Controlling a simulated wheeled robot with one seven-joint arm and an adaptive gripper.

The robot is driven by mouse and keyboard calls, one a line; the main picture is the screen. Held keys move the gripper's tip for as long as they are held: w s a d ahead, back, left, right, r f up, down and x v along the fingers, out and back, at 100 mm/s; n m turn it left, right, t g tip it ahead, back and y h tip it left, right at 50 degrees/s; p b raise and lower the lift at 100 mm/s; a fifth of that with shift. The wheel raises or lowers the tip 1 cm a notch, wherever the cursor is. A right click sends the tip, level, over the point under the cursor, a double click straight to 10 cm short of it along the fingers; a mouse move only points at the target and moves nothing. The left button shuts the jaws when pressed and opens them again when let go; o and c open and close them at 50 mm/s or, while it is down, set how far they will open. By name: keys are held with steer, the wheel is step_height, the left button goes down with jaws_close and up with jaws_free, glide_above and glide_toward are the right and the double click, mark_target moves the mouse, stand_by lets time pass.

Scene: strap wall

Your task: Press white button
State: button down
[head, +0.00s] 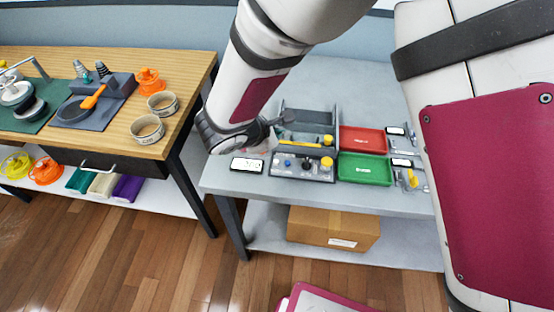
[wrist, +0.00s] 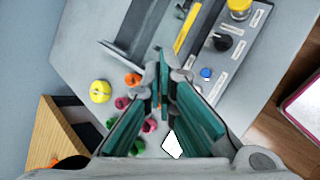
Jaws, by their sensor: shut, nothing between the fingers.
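A grey control panel (head: 303,174) sits on the grey table, with a blue button (head: 287,162), a black knob and a yellow knob along it. In the wrist view the panel (wrist: 213,56) shows its blue button (wrist: 206,73) and black knob (wrist: 222,43) right of my fingers. I cannot make out a white button in either view; my gripper covers part of the wrist view. My gripper (wrist: 163,72) is shut and empty, with teal finger pads, beside the panel's end. In the head view my arm hides much of it.
A red tray (head: 362,139) and a green tray (head: 365,169) lie right of the panel. A white-faced display (head: 247,164) lies at the table's left front. A wooden workbench (head: 110,62) stands left. A yellow ring (wrist: 101,91) and several small coloured pieces lie near my fingers in the wrist view.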

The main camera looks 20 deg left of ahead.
steer(key=b, duration=0.3)
glide_above(278, 162)
step_height(278, 162, down, 7)
steer(key=shift+r, duration=0.15)
steer(key=shift+f+b, duration=0.6)
steer(key=shift+b, duration=0.1)
steer(key=shift+f+b, duration=0.25)
steer(key=shift+b, duration=0.05)
stand_by(0.6)
steer(key=shift+f+b, duration=0.2)
steer(key=shift+b, duration=0.1)
steer(key=shift+f+b, duration=0.35)
steer(key=shift+b, duration=0.1)
stand_by(0.9)
stand_by(0.3)
steer(key=shift+r, duration=0.8)
steer(key=shift+r+p, duration=0.1)
steer(key=shift+p, duration=0.2)
